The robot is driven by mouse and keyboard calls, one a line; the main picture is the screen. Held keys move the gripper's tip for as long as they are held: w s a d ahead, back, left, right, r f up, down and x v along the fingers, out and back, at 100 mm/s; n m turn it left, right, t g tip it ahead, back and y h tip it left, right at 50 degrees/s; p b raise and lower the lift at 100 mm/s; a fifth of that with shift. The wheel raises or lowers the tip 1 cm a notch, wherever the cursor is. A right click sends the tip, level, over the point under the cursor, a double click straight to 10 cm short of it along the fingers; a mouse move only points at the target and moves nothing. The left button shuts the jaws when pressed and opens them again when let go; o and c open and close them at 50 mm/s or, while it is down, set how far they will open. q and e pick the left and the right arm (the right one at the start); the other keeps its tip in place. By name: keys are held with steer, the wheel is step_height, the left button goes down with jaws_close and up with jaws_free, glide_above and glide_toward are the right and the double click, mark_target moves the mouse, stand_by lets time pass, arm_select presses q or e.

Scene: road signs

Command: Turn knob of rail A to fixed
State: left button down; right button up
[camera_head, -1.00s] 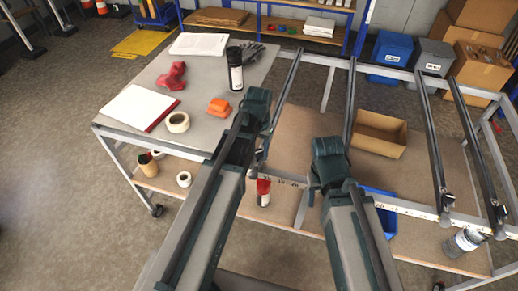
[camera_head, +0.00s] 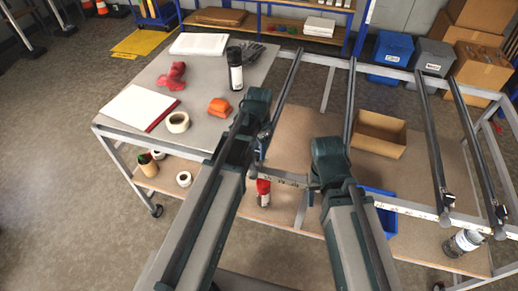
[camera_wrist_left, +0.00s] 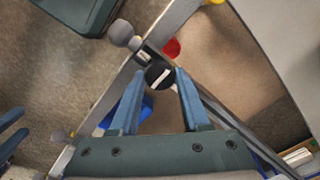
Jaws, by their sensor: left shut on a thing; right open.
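The knob (camera_wrist_left: 159,76) is a dark round cap with a white mark, seen between my left fingertips in the left wrist view. My left gripper (camera_wrist_left: 162,78) is shut on it. In the head view my left gripper (camera_head: 263,137) is at the near end of the leftmost rail (camera_head: 287,83); its own wrist hides most of the knob there. My right gripper (camera_head: 327,165) is open beside the front bar (camera_head: 409,207), near the second rail (camera_head: 350,100); its fingers are largely hidden. I cannot read the labels on the bar.
The grey tabletop (camera_head: 205,75) at left holds a black spray can (camera_head: 235,70), tape (camera_head: 178,122), an orange item (camera_head: 219,106) and a clipboard (camera_head: 140,108). A lower shelf carries a cardboard tray (camera_head: 378,134), a red-capped can (camera_head: 263,192) and a jar (camera_head: 463,242).

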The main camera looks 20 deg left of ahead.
stand_by(0.3)
arm_select(q)
steer(key=shift+c, duration=1.8)
jaws_free()
steer(key=shift+r, duration=0.15)
step_height(320, 180, up, 14)
steer(key=p, duration=1.4)
steer(key=shift+f, duration=0.2)
steer(key=s+d+f+n+y+b, duration=0.1)
steer(key=s+d+f+n+b, duration=0.4)
steer(key=s+d+f+b, duration=0.5)
steer(key=s+f+b, duration=0.3)
steer(key=s, duration=0.1)
steer(key=shift+d+f+b, duration=0.2)
steer(key=shift+b, duration=0.1)
